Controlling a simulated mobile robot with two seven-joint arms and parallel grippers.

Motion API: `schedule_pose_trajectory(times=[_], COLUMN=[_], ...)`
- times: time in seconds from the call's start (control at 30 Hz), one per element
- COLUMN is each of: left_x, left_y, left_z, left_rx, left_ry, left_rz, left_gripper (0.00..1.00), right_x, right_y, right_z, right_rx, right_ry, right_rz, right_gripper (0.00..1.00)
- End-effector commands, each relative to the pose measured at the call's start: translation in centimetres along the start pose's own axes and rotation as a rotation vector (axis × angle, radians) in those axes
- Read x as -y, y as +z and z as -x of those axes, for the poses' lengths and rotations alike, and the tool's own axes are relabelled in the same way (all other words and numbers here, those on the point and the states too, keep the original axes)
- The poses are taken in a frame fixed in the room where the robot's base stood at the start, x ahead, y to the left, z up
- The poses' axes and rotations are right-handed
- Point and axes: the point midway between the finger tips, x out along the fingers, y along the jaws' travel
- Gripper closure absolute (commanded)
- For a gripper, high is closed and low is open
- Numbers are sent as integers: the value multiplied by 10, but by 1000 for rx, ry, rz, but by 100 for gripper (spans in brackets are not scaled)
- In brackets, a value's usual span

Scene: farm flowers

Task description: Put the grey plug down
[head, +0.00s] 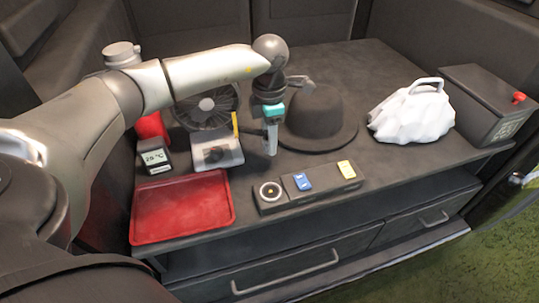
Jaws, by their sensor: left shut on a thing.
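My left gripper (270,128) comes in from the upper left and points down over the middle of the table. It is shut on the grey plug (270,145), a small pale piece that is hard to tell apart from the fingers. It hangs in front of the dark hat, behind the black panel. I cannot tell whether its lower end touches the table. The black panel (274,207) has a round socket-like ring (270,191) at its left, a blue piece (302,181) and a yellow piece (346,168). My right gripper is not in view.
A red tray (182,208) lies at the front left. A small display (156,160), a silver device (215,152) and a fan (207,104) stand behind it. A black hat (317,118), a white lumpy bag (412,112) and a dark box (490,100) stand right. Table between hat and panel is clear.

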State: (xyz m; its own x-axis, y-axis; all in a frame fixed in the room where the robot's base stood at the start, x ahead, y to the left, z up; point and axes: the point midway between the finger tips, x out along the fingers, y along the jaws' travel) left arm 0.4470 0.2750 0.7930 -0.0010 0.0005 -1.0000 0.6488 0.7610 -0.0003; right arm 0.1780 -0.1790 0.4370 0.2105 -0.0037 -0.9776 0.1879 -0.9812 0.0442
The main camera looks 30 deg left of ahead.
Motion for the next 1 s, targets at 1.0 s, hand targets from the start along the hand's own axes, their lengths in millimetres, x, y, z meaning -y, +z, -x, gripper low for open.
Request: schedule_pose_trajectory(times=[1.0], left_x=[0], left_y=[1], left_z=[-49], left_rx=[1], left_ry=[0], left_rz=[-1], left_gripper=[100], right_x=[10], right_y=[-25], right_z=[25], right_rx=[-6], right_ry=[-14], right_rz=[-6], right_gripper=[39])
